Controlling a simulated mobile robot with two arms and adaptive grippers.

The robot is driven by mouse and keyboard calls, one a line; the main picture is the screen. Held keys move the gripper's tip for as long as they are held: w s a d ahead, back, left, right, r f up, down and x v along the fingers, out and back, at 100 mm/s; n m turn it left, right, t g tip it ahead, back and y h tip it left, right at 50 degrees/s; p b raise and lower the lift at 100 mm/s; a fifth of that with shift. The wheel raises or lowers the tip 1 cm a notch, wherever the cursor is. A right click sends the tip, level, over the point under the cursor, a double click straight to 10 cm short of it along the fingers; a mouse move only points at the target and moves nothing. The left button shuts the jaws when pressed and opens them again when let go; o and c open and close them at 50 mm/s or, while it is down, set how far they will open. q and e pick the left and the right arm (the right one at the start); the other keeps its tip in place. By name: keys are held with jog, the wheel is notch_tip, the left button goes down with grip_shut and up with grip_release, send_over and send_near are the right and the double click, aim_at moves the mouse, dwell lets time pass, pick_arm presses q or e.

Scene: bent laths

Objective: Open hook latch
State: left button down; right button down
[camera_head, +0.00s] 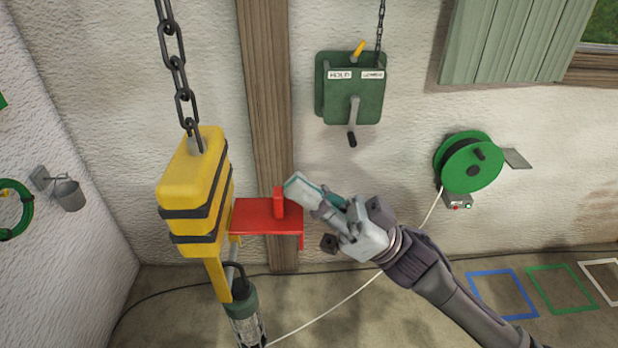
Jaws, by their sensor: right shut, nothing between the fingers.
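A yellow hoist block (195,185) with dark bands hangs on a chain. A yellow arm (216,276) reaches down from its underside, beside the grey handle of a green-topped tool or lamp (243,305). I cannot make out a separate hook latch there. A red plate (262,216) with an upright red tab (278,202) sticks out between the block and the wooden post. My right gripper (298,188) is shut and empty, its tips just right of the red tab; I cannot tell whether they touch. My left gripper is not in view.
A green winch box (352,95) with a crank and yellow lever is on the wall above. A green cable reel (468,162) hangs at right, its pale cable crossing the floor. A small bucket (69,194) hangs at left. Blue (503,293) and green frames mark the floor.

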jog(key=shift+a+r+p, duration=0.35)
jog(key=shift+r+p, duration=0.15)
jog(key=shift+r, duration=0.1)
jog(key=shift+d, duration=0.15)
dwell(0.3)
